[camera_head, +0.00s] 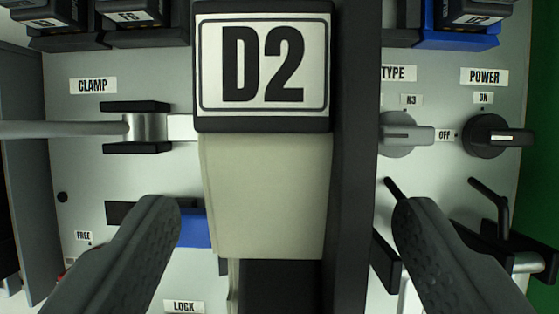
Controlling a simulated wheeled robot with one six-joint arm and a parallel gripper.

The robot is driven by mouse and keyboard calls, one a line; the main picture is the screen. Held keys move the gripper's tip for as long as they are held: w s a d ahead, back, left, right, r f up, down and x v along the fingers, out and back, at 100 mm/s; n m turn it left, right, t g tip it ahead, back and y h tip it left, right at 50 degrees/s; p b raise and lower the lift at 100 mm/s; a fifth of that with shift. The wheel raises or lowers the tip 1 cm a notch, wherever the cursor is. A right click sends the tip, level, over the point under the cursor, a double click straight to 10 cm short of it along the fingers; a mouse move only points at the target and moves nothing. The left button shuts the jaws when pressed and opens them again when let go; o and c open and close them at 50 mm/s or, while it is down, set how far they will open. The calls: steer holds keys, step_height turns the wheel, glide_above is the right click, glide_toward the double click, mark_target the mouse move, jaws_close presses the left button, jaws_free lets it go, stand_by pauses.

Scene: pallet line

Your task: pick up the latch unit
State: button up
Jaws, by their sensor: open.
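No part in view is labelled as the latch unit, so I cannot tell for sure which one it is. A block with a black-framed white label reading "D2" (263,65) stands at the top centre, with a beige body (265,195) below it. My gripper (287,207) is open. Its two dark textured fingers come up from the bottom, one at the left and one at the right, with the lower beige body between them in the picture. I see no contact between the fingers and that body. A blue part (195,228) shows beside the left finger, partly hidden.
A grey panel (80,185) lies behind. At the left is a clamp with a rod (65,130). At the right are a grey type knob (402,135), a black power knob (487,137) and black levers (490,200). Dark labelled blocks (130,15) line the top. A dark upright bar (355,160) stands right of the beige body.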

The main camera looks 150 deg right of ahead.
steer(key=x, duration=0.4)
steer(key=shift+s+f, duration=0.1)
steer(key=shift+f, duration=0.05)
jaws_close()
